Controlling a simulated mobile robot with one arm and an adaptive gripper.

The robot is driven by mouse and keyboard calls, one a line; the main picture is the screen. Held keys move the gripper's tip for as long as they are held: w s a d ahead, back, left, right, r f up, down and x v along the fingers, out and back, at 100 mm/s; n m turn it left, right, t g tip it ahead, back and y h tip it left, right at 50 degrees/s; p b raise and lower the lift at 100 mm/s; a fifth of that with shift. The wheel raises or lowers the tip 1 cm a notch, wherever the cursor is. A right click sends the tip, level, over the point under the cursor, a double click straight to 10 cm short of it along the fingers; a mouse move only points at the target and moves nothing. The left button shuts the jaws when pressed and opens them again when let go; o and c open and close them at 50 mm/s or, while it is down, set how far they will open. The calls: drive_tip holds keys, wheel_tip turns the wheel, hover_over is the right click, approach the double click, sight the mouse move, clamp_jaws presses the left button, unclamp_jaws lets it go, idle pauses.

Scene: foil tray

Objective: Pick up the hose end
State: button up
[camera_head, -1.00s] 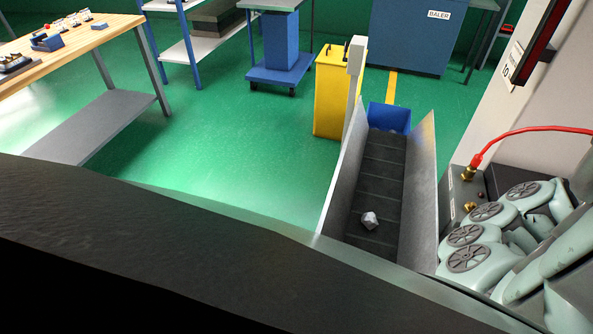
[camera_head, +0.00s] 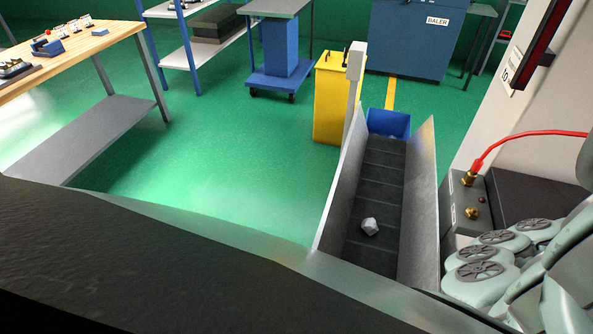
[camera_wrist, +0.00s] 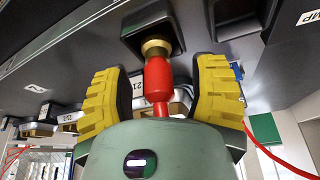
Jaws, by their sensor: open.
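The red hose end (camera_wrist: 158,82) is in the middle of the wrist view, with a brass collar (camera_wrist: 156,47) at its top, against a dark square recess. My gripper (camera_wrist: 165,70) is open, with one ribbed yellow finger on each side of the hose end and a visible gap on both sides. In the head view, the hose end (camera_head: 476,165) sits on an upper brass fitting (camera_head: 468,180) of a small grey box (camera_head: 455,215), and the red hose (camera_head: 530,136) runs off to the right. My gripper is not clearly visible in the head view.
A lower brass fitting (camera_head: 473,213) is bare on the same box. A dark block (camera_head: 535,198) lies to its right. A conveyor chute (camera_head: 380,190) with a foil lump (camera_head: 370,226) is on the left. My arm links fill the lower right.

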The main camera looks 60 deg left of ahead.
drive_tip(key=shift+c, duration=0.2)
clamp_jaws()
idle(0.4)
drive_tip(key=shift+r, duration=0.1)
